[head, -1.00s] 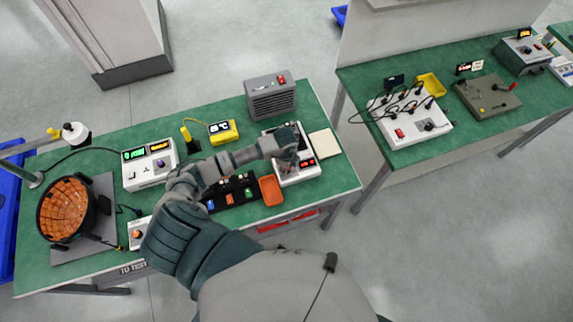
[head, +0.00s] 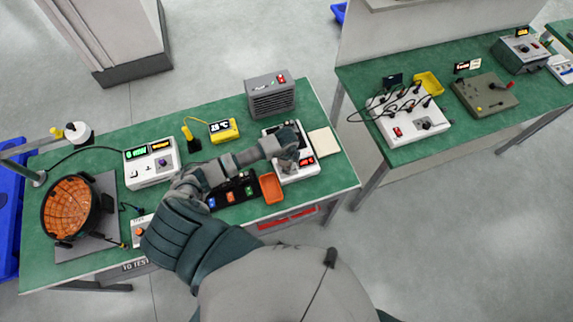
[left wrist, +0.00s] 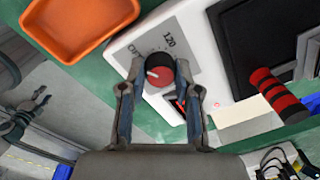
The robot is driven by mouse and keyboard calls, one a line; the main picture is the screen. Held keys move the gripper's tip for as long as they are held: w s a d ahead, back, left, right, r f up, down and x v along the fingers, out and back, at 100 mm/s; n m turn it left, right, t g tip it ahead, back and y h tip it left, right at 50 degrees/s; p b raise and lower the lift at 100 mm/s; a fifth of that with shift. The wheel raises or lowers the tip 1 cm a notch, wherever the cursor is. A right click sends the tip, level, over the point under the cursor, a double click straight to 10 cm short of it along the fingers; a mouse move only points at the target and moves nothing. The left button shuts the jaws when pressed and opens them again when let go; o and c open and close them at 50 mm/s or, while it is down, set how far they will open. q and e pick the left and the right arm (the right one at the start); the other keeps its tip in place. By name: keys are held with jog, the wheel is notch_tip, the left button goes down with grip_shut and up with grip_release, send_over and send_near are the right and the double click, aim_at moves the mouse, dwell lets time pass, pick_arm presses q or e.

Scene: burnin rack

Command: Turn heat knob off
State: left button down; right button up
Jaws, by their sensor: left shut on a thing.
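The heat knob (left wrist: 160,76), dark with a red cap and a white pointer line, sits on the grey scale plate of a white box. "120" and partly hidden letters are printed on the plate. In the left wrist view the pointer is towards the left. My left gripper (left wrist: 160,68) is shut on the knob, one finger on each side. In the head view the white box (head: 307,172) stands at the right part of the near bench, and my left gripper (head: 288,152) is over it, hiding the knob. My right gripper is not in view.
An orange tray (head: 271,188) lies left of the box. A red-and-black handle (left wrist: 278,94) stands close to the gripper. A grey heater-like unit (head: 270,95) stands behind the box. A cream pad (head: 322,141) lies to the right. A second bench (head: 455,132) holds other devices.

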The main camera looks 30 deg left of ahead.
pick_arm(q)
jog(key=shift+s+d+f, duration=0.15)
jog(key=c, duration=1)
grip_release()
jog(key=shift+o, duration=0.9)
jog(key=shift+w, duration=0.2)
jog(key=shift+r, duration=0.4)
notch_tip(320, 180, up, 11)
jog(key=shift+s, duration=0.2)
